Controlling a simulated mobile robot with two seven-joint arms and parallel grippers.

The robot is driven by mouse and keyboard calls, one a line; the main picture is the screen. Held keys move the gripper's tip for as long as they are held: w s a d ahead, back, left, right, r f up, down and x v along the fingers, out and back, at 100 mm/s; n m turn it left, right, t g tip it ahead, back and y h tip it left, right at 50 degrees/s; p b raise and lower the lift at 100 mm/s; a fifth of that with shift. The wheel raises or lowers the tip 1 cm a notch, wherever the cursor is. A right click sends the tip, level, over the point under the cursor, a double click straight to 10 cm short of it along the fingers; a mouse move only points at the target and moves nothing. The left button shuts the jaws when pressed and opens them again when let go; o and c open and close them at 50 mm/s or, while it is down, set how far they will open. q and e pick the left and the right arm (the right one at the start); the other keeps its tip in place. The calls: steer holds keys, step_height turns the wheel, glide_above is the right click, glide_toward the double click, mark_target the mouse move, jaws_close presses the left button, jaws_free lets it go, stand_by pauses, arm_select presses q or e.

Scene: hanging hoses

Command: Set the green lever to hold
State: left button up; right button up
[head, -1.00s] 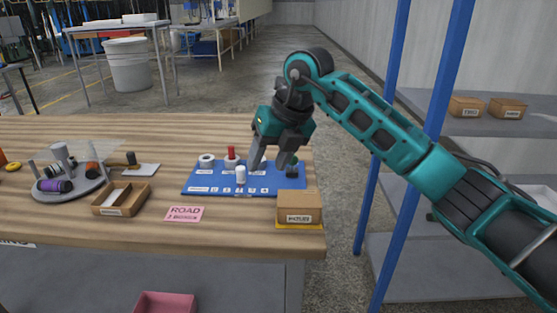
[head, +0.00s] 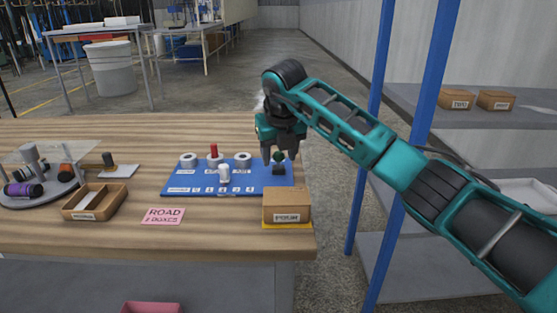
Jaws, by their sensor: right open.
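The blue panel (head: 215,178) lies on the wooden table, with labels along its front strip. The green lever (head: 278,156) has a dark green knob on a black base at the panel's right end. Its setting and nearby label are too small to read. My right gripper (head: 279,148) is open, just above and behind the lever knob, with its fingers pointing down. I cannot tell whether it touches the knob. My left gripper is not in view.
A cardboard box (head: 286,204) on a yellow pad is close in front of the lever. A pink card (head: 163,216), a wooden tray (head: 96,202) and a round grey tray (head: 38,198) lie to the left. A blue shelf post (head: 412,130) stands right of the table.

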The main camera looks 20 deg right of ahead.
steer(key=shift+w+f, duration=0.3)
steer(key=shift+f, duration=0.35)
steer(key=shift+c, duration=0.4)
jaws_close()
